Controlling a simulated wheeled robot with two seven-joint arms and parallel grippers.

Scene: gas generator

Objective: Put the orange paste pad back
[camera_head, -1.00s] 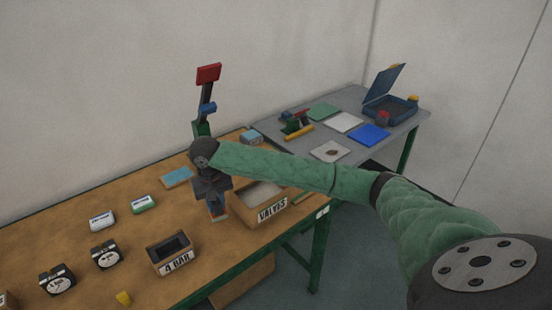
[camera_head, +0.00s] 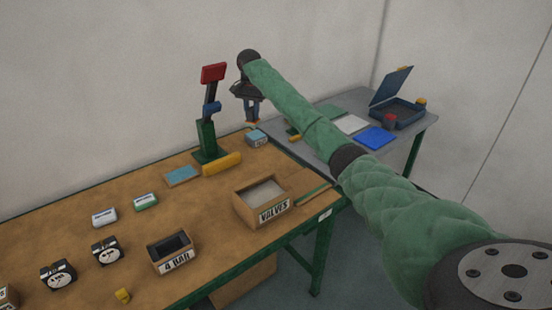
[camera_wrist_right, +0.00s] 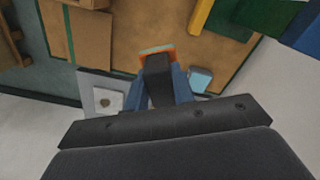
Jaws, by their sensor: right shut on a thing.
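The orange paste pad shows as a small orange-edged piece with a pale greenish face in the right wrist view (camera_wrist_right: 157,50). My right gripper (camera_wrist_right: 160,64) is shut on it. In the head view the right gripper (camera_head: 252,114) hangs above the far end of the wooden bench, near the grey table, with a bit of orange at its blue fingertips. It is clear of the surfaces below. Most of the pad is hidden by the fingers. My left gripper is not in view.
The VALVES box (camera_head: 246,207) is in front. The grey table holds a blue pad (camera_head: 374,138) and an open blue case (camera_head: 400,112).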

